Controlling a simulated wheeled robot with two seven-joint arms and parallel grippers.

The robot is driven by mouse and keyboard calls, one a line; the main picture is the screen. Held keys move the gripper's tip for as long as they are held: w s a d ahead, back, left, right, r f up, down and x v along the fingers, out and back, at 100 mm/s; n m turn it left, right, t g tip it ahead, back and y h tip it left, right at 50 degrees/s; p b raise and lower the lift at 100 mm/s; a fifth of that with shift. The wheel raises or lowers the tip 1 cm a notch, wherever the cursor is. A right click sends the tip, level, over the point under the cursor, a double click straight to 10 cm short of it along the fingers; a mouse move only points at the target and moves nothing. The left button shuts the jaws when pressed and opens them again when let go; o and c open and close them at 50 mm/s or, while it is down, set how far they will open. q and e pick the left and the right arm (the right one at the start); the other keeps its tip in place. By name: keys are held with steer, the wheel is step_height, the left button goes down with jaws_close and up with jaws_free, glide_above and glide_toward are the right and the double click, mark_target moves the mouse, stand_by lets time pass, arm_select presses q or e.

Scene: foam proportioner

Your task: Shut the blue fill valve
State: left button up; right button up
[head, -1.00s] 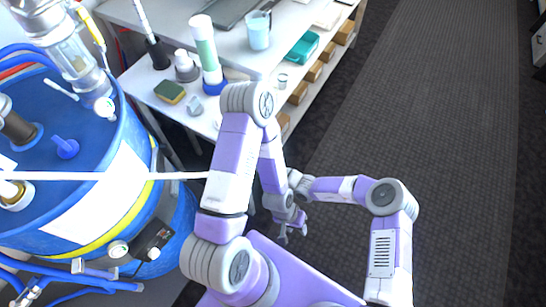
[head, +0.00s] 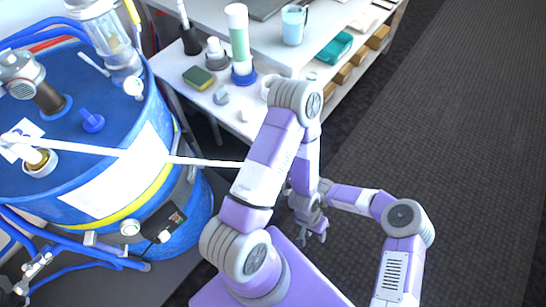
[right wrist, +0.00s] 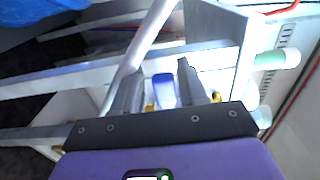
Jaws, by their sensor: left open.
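A small blue fitting (head: 92,122) stands on top of the blue drum (head: 115,95) at the left of the head view. It may be the blue fill valve; I cannot tell its setting. Metal valve parts (head: 32,275) sit on blue pipes at the lower left. My left gripper (head: 313,236) hangs open and empty over the floor, right of the drum and well apart from it. My right gripper is hidden in the head view. In the right wrist view its fingers (right wrist: 160,92) are apart, with a blue and white thing (right wrist: 163,90) showing between them, apparently beyond.
A long white rod (head: 130,154) crosses the drum's front. A white bench (head: 270,50) with a lower shelf holds a green-and-white cylinder (head: 238,45), a blue cup (head: 293,25) and a sponge (head: 199,78). Dark floor (head: 450,120) at the right is clear.

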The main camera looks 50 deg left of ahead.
steer(key=shift+o, duration=0.3)
steer(key=shift+r, duration=0.2)
step_height(320, 180, up, 9)
steer(key=p, duration=0.3)
steer(key=shift+r+p, duration=0.1)
steer(key=shift+p, duration=0.2)
steer(key=shift+r, duration=0.3)
steer(key=shift+c, duration=0.5)
